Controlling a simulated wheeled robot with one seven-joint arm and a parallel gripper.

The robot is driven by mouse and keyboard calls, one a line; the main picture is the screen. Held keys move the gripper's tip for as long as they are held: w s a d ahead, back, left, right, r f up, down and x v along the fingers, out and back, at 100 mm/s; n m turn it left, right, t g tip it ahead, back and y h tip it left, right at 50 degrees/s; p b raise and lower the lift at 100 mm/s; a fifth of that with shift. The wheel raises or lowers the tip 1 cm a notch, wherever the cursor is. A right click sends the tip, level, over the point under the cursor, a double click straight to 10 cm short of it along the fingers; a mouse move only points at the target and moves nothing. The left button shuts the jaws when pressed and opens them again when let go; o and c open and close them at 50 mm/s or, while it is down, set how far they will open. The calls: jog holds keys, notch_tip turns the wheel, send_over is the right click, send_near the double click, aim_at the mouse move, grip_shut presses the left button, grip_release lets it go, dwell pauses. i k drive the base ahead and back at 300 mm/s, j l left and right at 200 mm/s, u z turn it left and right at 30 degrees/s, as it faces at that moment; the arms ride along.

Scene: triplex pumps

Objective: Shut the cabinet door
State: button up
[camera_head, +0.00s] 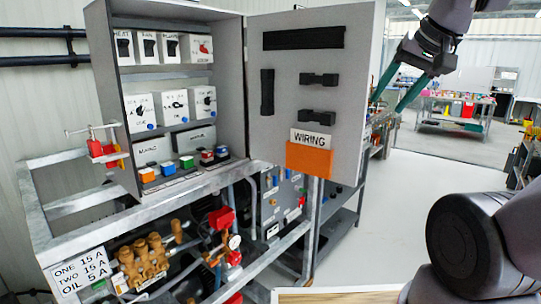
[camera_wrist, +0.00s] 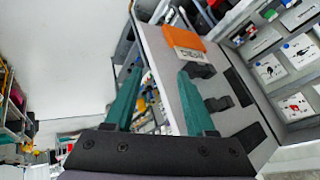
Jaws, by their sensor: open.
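The grey cabinet (camera_head: 120,105) has its door (camera_head: 345,75) swung wide open to the right. The door's inner face shows black fittings, a WIRING label (camera_head: 311,139) and an orange pocket (camera_head: 309,159). My gripper (camera_head: 387,104) is open, with its teal fingers beside the door's free edge at the upper right. In the wrist view, the door (camera_wrist: 180,50) lies ahead of my gripper (camera_wrist: 158,73). One finger overlaps its inner face in the picture and the other is outside its edge. I cannot tell whether either finger touches it.
Switches and coloured buttons fill the cabinet's shelves. The cabinet stands on a metal frame (camera_head: 205,188) with brass pump parts (camera_head: 143,258) below. A red clamp (camera_head: 104,148) is at its left. A workbench (camera_head: 457,102) is at the back right. The floor (camera_head: 405,190) right of the door is clear.

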aim_at(309, 69)
jog(key=i+l, duration=0.8)
jog(key=l, duration=0.15)
jog(key=i+l, duration=0.25)
jog(key=i+l+u, duration=0.15)
jog(key=l, duration=0.25)
jog(key=i+l, duration=0.3)
jog(key=i+l+u, duration=0.15)
jog(key=l, duration=0.2)
jog(key=i+l, duration=0.25)
jog(key=l, duration=0.15)
jog(key=l+u, duration=0.1)
jog(key=u, duration=2.15)
jog(key=k+z, duration=0.1)
jog(key=z, duration=0.3)
jog(key=k+l+z, duration=0.1)
jog(key=z, duration=0.25)
